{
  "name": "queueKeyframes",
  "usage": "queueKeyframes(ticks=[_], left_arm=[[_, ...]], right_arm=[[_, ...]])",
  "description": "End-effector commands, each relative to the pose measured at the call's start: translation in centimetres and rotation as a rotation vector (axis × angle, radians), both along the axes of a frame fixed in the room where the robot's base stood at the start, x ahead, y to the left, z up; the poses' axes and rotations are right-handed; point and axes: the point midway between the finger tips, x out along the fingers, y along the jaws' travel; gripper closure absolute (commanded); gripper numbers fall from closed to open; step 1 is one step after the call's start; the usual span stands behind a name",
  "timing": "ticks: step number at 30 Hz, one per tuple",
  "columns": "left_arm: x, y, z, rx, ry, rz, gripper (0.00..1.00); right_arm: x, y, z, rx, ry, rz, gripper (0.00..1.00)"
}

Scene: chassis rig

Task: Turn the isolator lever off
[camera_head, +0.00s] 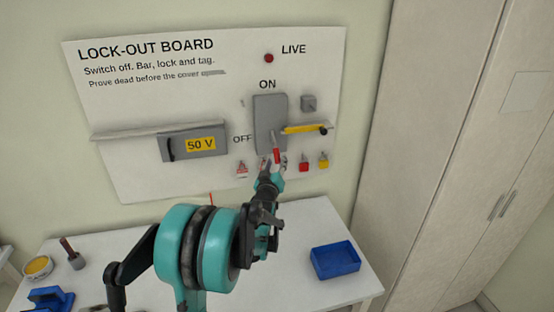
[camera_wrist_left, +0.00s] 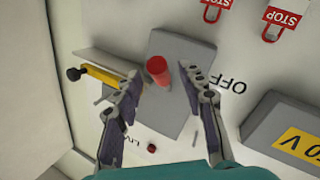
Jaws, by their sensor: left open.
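The isolator is a grey box (camera_head: 270,118) on the lock-out board, with ON printed above it and OFF to its left. Its lever ends in a red handle (camera_head: 277,155) near the box's lower edge. The wrist view shows the red handle (camera_wrist_left: 157,70) nearly end-on, between the fingertips of my left gripper (camera_wrist_left: 160,77). The fingers are spread, with a visible gap on each side of the handle. In the head view my left gripper (camera_head: 271,168) is just below the handle. My right gripper is not in view.
A yellow bar (camera_head: 305,129) with a black knob sits right of the box. Red (camera_head: 304,163) and yellow (camera_head: 323,161) padlocks hang below it. A grey cover marked 50 V (camera_head: 180,147) is at the left. A dark red lamp (camera_head: 268,58) is above. A blue tray (camera_head: 335,261) lies on the table.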

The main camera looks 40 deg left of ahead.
Motion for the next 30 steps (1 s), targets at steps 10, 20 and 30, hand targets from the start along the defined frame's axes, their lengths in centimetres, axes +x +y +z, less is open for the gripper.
queueKeyframes(ticks=[10,20,30], left_arm=[[-6.5,-3.2,-0.1,-0.001,0.000,0.000,0.59],[-7.9,-4.0,-0.1,0.000,0.001,0.000,0.59],[-7.9,-3.9,-0.1,-0.001,0.000,0.000,0.59]], right_arm=[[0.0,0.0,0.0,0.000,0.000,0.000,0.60],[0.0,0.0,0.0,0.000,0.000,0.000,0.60],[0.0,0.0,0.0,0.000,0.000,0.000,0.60]])
